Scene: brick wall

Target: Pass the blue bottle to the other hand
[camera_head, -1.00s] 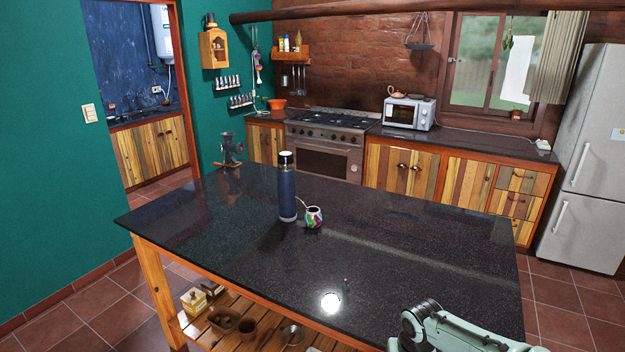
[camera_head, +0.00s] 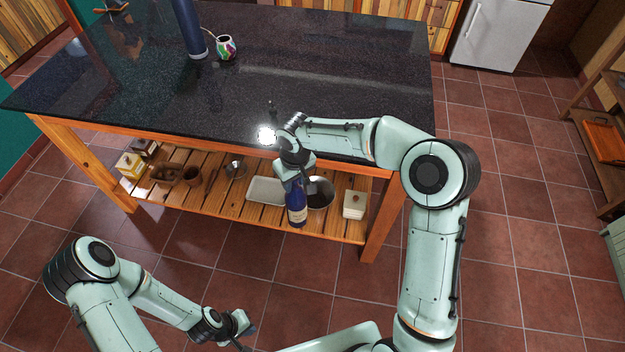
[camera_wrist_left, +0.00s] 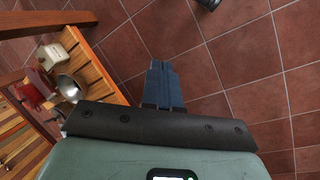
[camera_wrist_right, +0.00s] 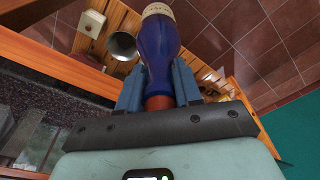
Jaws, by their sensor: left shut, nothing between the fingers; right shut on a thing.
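The blue bottle (camera_head: 297,209) hangs below my right gripper (camera_head: 291,177), roughly upright, in front of the island's lower shelf. In the right wrist view, my right gripper (camera_wrist_right: 158,88) is shut around the neck of the blue bottle (camera_wrist_right: 160,45). A reddish-brown part of the neck shows between the fingers, and a pale label shows at the far end. My left gripper (camera_head: 246,326) is low at the bottom of the head view, well apart from the bottle. In the left wrist view its fingers (camera_wrist_left: 163,85) are together and empty above the floor.
The dark island top (camera_head: 330,85) carries a tall blue flask (camera_head: 189,28) and a colourful mate cup (camera_head: 226,47). The slatted shelf (camera_head: 215,200) below holds a white tray (camera_head: 266,191), a metal bowl (camera_head: 320,193) and several containers. The tiled floor (camera_head: 300,262) in front is clear.

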